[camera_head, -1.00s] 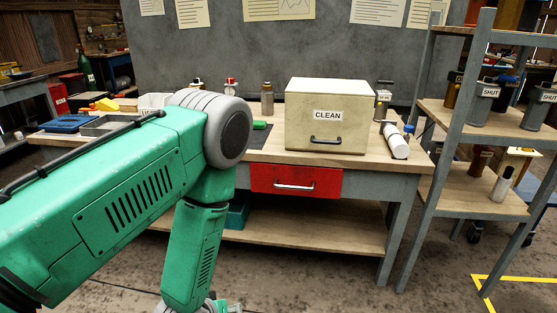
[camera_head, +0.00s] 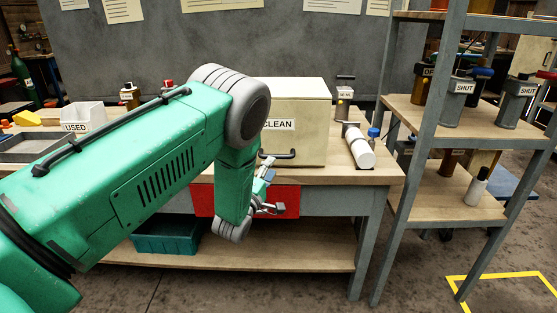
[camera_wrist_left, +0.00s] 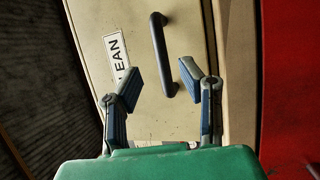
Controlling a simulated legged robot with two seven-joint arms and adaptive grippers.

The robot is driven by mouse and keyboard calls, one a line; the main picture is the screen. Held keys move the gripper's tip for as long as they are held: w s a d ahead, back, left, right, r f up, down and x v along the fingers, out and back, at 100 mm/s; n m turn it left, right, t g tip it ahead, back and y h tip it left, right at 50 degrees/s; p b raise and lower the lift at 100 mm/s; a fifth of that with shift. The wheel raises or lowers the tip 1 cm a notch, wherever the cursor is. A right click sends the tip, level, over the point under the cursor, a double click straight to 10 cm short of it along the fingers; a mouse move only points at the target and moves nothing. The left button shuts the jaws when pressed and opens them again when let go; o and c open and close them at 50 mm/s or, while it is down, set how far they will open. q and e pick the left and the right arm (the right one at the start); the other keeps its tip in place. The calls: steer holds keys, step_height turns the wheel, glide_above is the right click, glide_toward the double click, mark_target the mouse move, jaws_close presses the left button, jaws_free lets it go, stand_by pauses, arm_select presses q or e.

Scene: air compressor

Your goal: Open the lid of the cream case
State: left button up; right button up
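The cream case (camera_head: 310,110) labelled CLEAN stands closed on the workbench, its left part hidden behind my left arm. Its dark bar handle (camera_head: 282,155) is low on the front. In the left wrist view the case front (camera_wrist_left: 175,118) fills the middle, with the handle (camera_wrist_left: 160,54) running nearly upright in the picture. My left gripper (camera_head: 270,190) is just in front of the case, near the handle. In the wrist view the left gripper (camera_wrist_left: 161,76) is open and empty, its fingertips on either side of the handle's line; contact cannot be told. My right gripper is not in view.
A red drawer (camera_head: 286,203) is under the benchtop, close to my left gripper. A white cylinder (camera_head: 359,147) lies right of the case. A grey shelf rack (camera_head: 422,115) with canisters stands at the right. A USED bin (camera_head: 84,117) is on the left.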

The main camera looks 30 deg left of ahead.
mark_target(277, 157)
arm_select(q)
steer(key=x, duration=0.4)
steer(key=a+x, duration=0.1)
steer(key=shift+w+f+b, duration=0.2)
steer(key=shift+w+b, duration=0.15)
steer(key=shift+w, duration=0.05)
steer(key=shift+w+d+r, duration=0.1)
steer(key=shift+d, duration=0.2)
jaws_close()
